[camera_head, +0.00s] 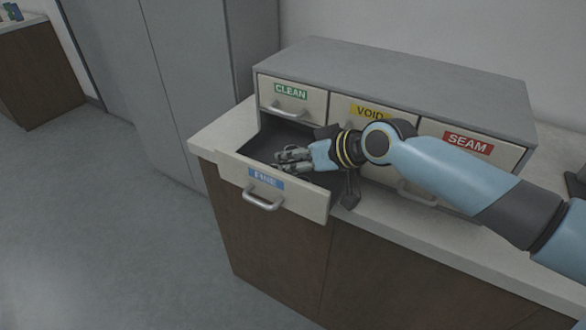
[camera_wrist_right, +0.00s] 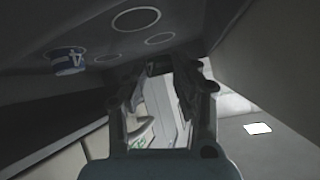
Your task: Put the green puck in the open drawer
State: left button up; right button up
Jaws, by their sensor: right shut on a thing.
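The open drawer (camera_head: 238,171) has a blue label and juts out from the lower left of the grey cabinet. My right gripper (camera_head: 283,161) is over the inside of this drawer, its fingers pointing left. My left gripper is out of view.
A blue and white puck marked 4 (camera_wrist_right: 68,60) sits by round outlines on a dark surface. The shut drawers CLEAN (camera_head: 278,92), VOID (camera_head: 345,109) and SEAM (camera_head: 490,160) are in the cabinet (camera_head: 390,75). The pale counter (camera_head: 225,130) runs beneath it.

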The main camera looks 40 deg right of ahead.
notch_tip(320, 180, down, 3)
jog(key=shift+r, duration=0.15)
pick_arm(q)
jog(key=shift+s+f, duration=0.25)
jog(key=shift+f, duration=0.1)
